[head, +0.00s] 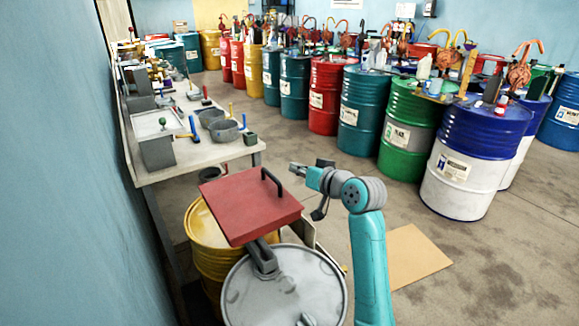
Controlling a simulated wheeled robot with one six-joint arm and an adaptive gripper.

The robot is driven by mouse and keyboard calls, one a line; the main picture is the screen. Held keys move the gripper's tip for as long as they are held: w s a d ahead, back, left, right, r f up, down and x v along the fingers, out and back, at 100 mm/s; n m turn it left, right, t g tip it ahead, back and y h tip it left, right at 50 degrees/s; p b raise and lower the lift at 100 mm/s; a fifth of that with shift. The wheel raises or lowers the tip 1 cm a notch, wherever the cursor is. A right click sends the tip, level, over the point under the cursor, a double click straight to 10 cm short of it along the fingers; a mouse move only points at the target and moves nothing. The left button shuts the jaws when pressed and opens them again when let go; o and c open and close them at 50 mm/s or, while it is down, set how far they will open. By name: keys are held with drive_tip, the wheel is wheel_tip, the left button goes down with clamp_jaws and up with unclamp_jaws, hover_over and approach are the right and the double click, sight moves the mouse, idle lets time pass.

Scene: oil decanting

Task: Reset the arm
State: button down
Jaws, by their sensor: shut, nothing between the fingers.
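My teal and grey arm rises at the lower middle of the head view and bends to the left. My gripper (296,168) is small in the picture, at the arm's left end. It is shut and holds nothing. It hangs in the air near the right corner of a red box-like lid with a dark handle (242,205). How far apart they are in depth I cannot tell.
A yellow drum (205,245) and a grey-topped drum (284,290) stand close by. A workbench (190,155) with tools and bowls runs along the left wall. A blue and white drum (470,160) ends a drum row. Cardboard (412,257) lies on open floor.

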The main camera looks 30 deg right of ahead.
drive_tip(key=s+a+f+h, duration=0.1)
drive_tip(key=s+a+f, duration=0.3)
drive_tip(key=s+f, duration=0.35)
drive_tip(key=s+a+f+m+h, duration=0.1)
drive_tip(key=s+a+f, duration=0.4)
drive_tip(key=f, duration=0.4)
drive_tip(key=s+a+f, duration=0.4)
drive_tip(key=s+f, duration=0.4)
drive_tip(key=s+a+f+n+g, duration=0.1)
drive_tip(key=s+a, duration=0.1)
drive_tip(key=s, duration=0.6)
drive_tip(key=s+a+f, duration=0.2)
drive_tip(key=s, duration=0.6)
drive_tip(key=s+a+r+n, duration=0.1)
drive_tip(key=s+r, duration=0.2)
drive_tip(key=s, duration=0.5)
drive_tip(key=s+a+r+n, duration=0.2)
drive_tip(key=s+r, duration=0.1)
drive_tip(key=s, duration=0.6)
drive_tip(key=shift+r+y, duration=0.3)
drive_tip(key=shift+r, duration=0.05)
drive_tip(key=shift+a, duration=0.1)
